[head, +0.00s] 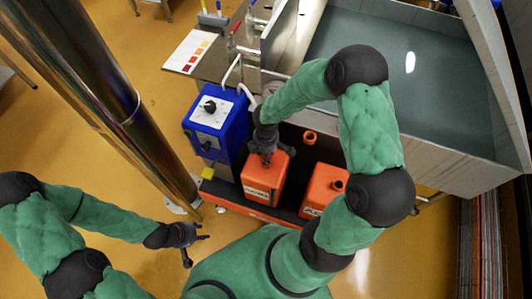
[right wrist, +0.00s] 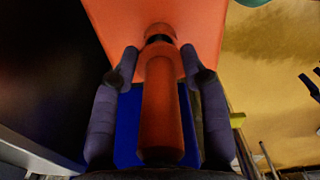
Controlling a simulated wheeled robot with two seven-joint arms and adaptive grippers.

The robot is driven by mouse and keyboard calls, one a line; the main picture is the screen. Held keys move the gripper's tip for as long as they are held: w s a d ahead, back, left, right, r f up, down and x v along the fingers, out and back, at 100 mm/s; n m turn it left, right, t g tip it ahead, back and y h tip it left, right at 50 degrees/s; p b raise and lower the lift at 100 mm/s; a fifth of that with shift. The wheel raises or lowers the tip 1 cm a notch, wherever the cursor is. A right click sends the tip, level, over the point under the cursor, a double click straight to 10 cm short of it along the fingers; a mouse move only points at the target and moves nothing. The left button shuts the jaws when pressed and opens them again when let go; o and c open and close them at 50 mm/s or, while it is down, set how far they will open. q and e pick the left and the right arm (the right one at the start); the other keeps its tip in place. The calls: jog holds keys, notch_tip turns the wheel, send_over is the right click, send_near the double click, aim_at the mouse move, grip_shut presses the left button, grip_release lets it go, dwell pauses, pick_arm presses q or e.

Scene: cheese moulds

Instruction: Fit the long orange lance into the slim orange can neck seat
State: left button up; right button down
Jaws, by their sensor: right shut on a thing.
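My right gripper (head: 266,148) is shut on the long orange lance (right wrist: 163,110), a plain cylinder lying between its two dark fingers. The lance's far end lines up with a dark round opening (right wrist: 160,38) on an orange can (right wrist: 205,20). I cannot tell whether the end is inside the neck or just short of it. In the head view this orange can (head: 262,182) stands under my right gripper, which hides its neck and the lance. My left gripper (head: 197,248) is empty, fingers apart, low at the left, away from the cans.
A second orange can (head: 322,188) stands to the right, and a small orange ring (head: 310,137) shows behind. A blue box with a dial (head: 209,110) stands at the left of the can. A steel basin (head: 420,90) and a steel column (head: 120,95) flank the area.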

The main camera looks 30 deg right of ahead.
jog(key=shift+f+b, duration=1.25)
jog(key=shift+f, duration=0.3)
jog(key=c, duration=0.6)
grip_release()
jog(key=shift+r, duration=0.15)
notch_tip(320, 180, up, 12)
jog(key=shift+f, duration=0.1)
dwell(0.5)
